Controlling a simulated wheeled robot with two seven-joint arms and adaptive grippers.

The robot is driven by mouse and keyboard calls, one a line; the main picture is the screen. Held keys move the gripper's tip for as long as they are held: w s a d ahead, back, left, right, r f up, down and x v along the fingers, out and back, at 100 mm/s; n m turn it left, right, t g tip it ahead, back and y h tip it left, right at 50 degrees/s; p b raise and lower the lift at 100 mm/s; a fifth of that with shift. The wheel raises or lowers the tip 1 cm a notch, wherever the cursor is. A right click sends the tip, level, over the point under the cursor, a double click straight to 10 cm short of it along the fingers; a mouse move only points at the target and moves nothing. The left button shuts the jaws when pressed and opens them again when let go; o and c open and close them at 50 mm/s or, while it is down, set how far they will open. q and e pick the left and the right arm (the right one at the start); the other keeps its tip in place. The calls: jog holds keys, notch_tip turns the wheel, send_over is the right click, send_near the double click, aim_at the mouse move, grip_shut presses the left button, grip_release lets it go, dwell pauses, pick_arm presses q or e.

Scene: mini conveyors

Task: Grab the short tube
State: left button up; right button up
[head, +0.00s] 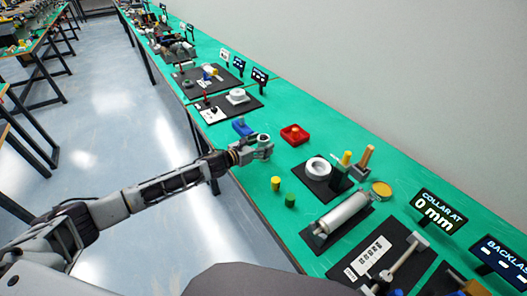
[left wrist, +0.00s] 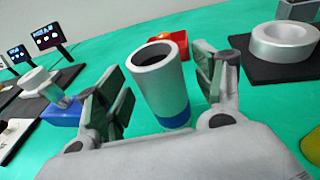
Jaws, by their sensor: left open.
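The short tube (left wrist: 160,87) is a grey, hollow cylinder with a dark open top and a blue band at its bottom. In the left wrist view it stands upright between the two fingers of my left gripper (left wrist: 165,88). The fingers are spread, with a gap visible on each side of the tube. In the head view, my left gripper (head: 262,150) is low over the green bench, with the tube's ring-shaped top (head: 263,138) at its fingers. The tube's lower part is hidden there. My right gripper is not in view.
Yellow (head: 275,183) and green (head: 290,200) pegs stand near the bench's front edge. A black base with a white ring (head: 318,166) is farther right.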

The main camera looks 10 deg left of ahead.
pick_arm(q)
jog(key=shift+w+d, duration=0.2)
jog(key=shift+w, duration=0.15)
jog(key=shift+w+d+f, duration=0.1)
jog(key=shift+w, duration=0.15)
jog(key=shift+c, duration=0.3)
jog(key=c, duration=1.3)
jog(key=shift+o, duration=0.2)
jog(key=shift+r, duration=1.15)
notch_tip(320, 180, up, 6)
jog(key=shift+f+p, duration=0.15)
jog(key=shift+p, duration=0.45)
jog(key=shift+r, duration=1.05)
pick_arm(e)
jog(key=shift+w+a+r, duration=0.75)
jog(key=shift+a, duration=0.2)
